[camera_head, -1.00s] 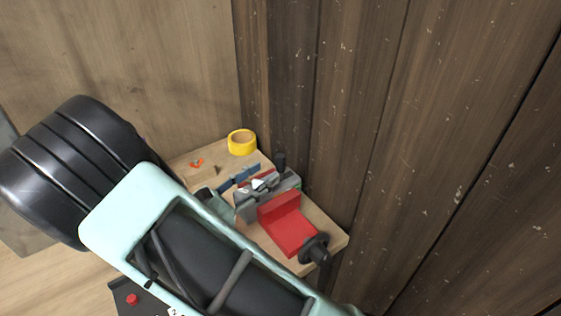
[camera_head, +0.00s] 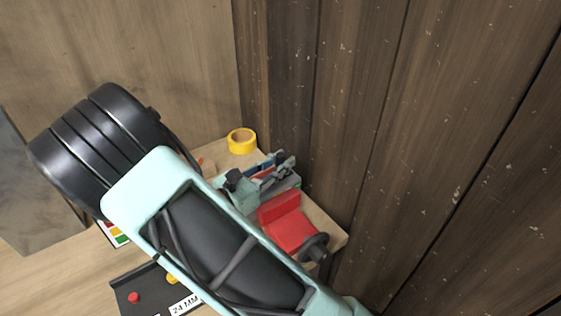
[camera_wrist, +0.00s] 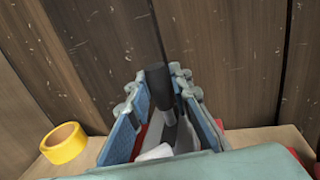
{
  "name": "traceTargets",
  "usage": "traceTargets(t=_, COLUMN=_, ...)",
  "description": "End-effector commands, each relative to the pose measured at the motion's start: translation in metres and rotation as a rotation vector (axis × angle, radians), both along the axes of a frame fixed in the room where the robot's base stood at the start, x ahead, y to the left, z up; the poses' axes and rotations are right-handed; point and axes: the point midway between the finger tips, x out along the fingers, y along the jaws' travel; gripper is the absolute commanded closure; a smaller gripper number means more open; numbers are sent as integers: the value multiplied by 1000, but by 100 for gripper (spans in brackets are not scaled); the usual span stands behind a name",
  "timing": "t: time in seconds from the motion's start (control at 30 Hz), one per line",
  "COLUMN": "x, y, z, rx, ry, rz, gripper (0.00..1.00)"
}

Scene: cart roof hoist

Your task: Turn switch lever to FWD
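A lever with a black cylindrical grip (camera_wrist: 157,84) stands upright between the two fingers of my gripper (camera_wrist: 160,72) in the wrist view. The blue-padded fingers are apart, one on each side of it, with a visible gap; I see no clear contact. A pale metal part shows lower between the fingers. In the head view my gripper (camera_head: 268,172) is over the grey part of a red-and-grey vise-like device (camera_head: 291,228). There my fingers and arm hide most of the lever, and no FWD marking can be read.
A yellow tape roll (camera_head: 242,141) sits at the back of the small wooden bench (camera_head: 331,231), left of my gripper in the wrist view. A black handwheel (camera_head: 313,247) sticks out at the device's front. A dark plank wall (camera_head: 400,120) stands close behind and right.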

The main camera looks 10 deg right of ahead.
Motion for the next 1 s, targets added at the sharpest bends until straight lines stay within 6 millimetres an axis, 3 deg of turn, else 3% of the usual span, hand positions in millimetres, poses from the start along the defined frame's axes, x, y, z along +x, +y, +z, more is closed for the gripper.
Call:
traceTargets(t=0.13, x=0, y=0, z=0, rx=0, ry=0, rz=0, gripper=100)
traceTargets(t=0.63, x=1, y=-4, z=3, rx=39, ry=15, rz=-1, gripper=100)
traceTargets(t=1.0, x=9, y=-24, z=2, rx=257, ry=103, rz=-4, gripper=100)
